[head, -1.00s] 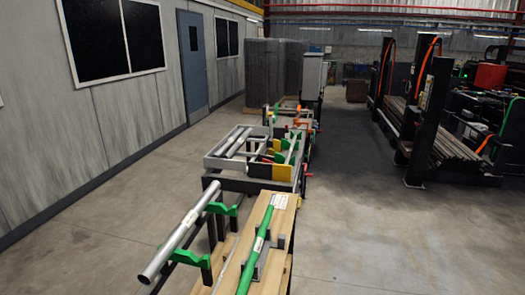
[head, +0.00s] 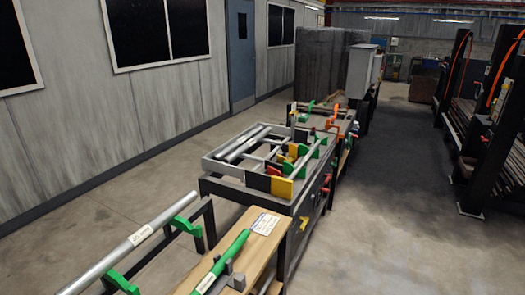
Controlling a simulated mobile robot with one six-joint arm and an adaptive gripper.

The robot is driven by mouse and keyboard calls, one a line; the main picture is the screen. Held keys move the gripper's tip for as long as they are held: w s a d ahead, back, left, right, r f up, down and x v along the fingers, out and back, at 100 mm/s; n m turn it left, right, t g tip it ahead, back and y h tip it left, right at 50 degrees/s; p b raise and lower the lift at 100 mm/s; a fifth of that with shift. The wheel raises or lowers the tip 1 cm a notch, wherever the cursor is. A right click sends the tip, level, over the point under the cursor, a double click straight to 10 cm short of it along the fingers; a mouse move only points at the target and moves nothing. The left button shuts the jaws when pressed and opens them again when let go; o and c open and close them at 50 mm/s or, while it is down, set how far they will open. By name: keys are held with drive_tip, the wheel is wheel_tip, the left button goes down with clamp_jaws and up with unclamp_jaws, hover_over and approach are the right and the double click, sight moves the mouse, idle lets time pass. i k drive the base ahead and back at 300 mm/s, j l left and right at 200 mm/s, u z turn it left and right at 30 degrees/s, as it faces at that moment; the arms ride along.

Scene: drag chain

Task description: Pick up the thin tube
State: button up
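Several tubes are in the head view, and I cannot tell for certain which one is the thin tube. A long grey tube (head: 143,238) with a white label lies on green supports at the front left. A green tube (head: 222,262) with a pale label lies on a wooden board (head: 247,247) to its right. Grey metal tubes (head: 243,144) lie side by side in a grey tray (head: 210,166) on the bench further back. My gripper is not in view.
The bench (head: 283,215) also carries a yellow block (head: 282,188) and several green parts. A grey wall with a blue door (head: 240,62) runs along the left. A black rack (head: 478,165) stands at the right. The floor (head: 400,225) right of the bench is clear.

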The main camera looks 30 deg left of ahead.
sight(294, 174)
drive_tip(key=i+u, duration=0.15)
drive_tip(key=i, duration=0.8)
drive_tip(key=i+u, duration=0.15)
drive_tip(key=i, duration=0.85)
drive_tip(key=i+u, duration=0.55)
drive_tip(key=u, duration=0.25)
drive_tip(key=i+u, duration=0.3)
drive_tip(key=u, duration=0.15)
drive_tip(key=i+l+u, duration=0.2)
drive_tip(key=u, duration=0.2)
drive_tip(key=i+l+u, duration=0.2)
drive_tip(key=l+u, duration=0.2)
drive_tip(key=i+l+u, duration=0.15)
drive_tip(key=i+u, duration=0.2)
drive_tip(key=i+l+u, duration=0.2)
drive_tip(key=u, duration=0.15)
